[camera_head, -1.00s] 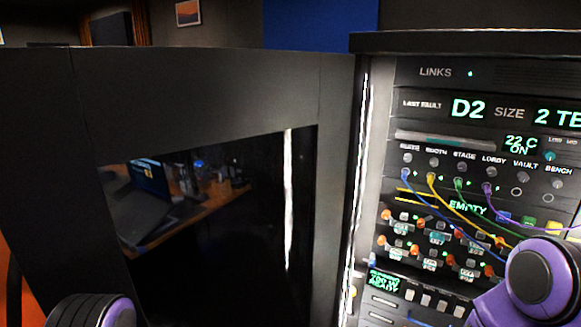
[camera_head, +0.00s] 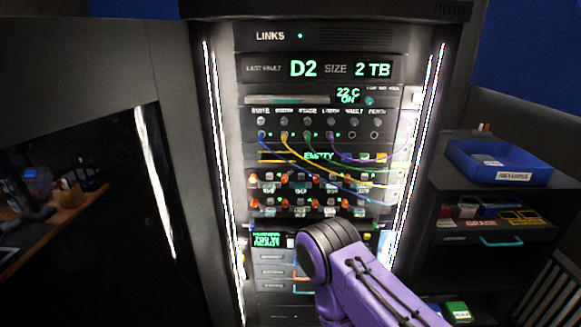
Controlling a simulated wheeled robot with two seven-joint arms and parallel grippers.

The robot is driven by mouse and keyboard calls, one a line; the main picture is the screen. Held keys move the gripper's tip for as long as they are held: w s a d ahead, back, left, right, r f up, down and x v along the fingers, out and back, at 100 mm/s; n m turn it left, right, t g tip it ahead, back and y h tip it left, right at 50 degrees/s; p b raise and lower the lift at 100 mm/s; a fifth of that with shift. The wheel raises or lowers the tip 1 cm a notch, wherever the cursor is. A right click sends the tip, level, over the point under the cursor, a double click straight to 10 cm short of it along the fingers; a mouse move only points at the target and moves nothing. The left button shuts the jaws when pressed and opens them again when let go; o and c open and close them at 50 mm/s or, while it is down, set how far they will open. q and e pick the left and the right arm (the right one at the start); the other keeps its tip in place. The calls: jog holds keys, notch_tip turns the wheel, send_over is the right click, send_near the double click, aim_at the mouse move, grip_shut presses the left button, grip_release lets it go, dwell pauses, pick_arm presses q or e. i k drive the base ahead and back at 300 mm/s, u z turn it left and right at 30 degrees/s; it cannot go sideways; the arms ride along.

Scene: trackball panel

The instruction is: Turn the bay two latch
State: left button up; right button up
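The rack (camera_head: 318,36) stands upright in the middle of the view, between two bright light strips. Two rows of drive bays with orange latches (camera_head: 254,180) sit mid-height on its front. The bay labels are too small to read, so I cannot tell which latch is bay two. A display (camera_head: 318,69) above reads "LAST FAULT D2, SIZE 2 TB". My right arm comes in from the lower right, in front of the lower rack. Its gripper does not show, and my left gripper is out of view.
Blue, yellow, green and purple cables (camera_head: 352,172) hang across the bay fronts from the sockets above. A large dark door panel (camera_head: 90,90) stands at left. At right, a dark shelf unit (camera_head: 440,200) carries a blue tray (camera_head: 503,160) and small boxes.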

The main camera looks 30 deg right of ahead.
aim_at(284, 177)
jog(key=z, duration=0.05)
jog(key=k, duration=0.15)
jog(key=z, duration=1)
